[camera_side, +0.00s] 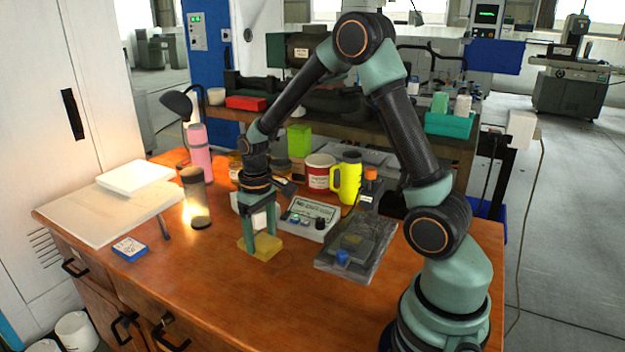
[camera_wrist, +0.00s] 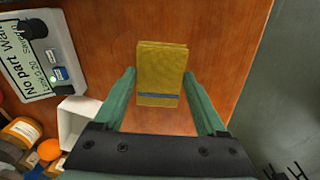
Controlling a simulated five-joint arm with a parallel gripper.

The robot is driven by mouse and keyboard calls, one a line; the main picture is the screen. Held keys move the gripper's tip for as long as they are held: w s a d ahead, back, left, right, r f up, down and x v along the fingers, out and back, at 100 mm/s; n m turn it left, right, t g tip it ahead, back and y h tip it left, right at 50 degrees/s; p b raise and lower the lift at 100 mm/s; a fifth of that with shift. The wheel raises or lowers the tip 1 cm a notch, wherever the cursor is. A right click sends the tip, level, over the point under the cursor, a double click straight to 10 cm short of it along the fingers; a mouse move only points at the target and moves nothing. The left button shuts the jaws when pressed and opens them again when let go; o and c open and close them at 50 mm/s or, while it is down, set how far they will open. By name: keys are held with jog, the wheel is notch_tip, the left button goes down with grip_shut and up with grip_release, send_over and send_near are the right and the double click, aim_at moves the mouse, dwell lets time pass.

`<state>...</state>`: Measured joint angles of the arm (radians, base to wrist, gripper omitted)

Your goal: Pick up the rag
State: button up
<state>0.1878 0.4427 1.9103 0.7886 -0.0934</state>
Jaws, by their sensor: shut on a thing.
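The rag is a folded yellow cloth (camera_side: 268,248) at the middle of the wooden table (camera_side: 225,300). My gripper (camera_side: 259,240) points straight down and is shut on the rag, with a finger on either side of it. In the wrist view the rag (camera_wrist: 162,65) shows between the two green fingertips, with a dark blue stripe across its near end. The rag is at or very near the table top; I cannot tell whether it is clear of it. The fingers hide part of it in the side view.
A control box (camera_side: 308,217) stands close behind and right of the rag. A grey slab (camera_side: 345,255) with a blue knob lies to the right. The table's front is clear.

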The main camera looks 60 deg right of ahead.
aim_at(261, 240)
notch_tip(261, 240, up, 14)
jog(key=shift+f, duration=0.25)
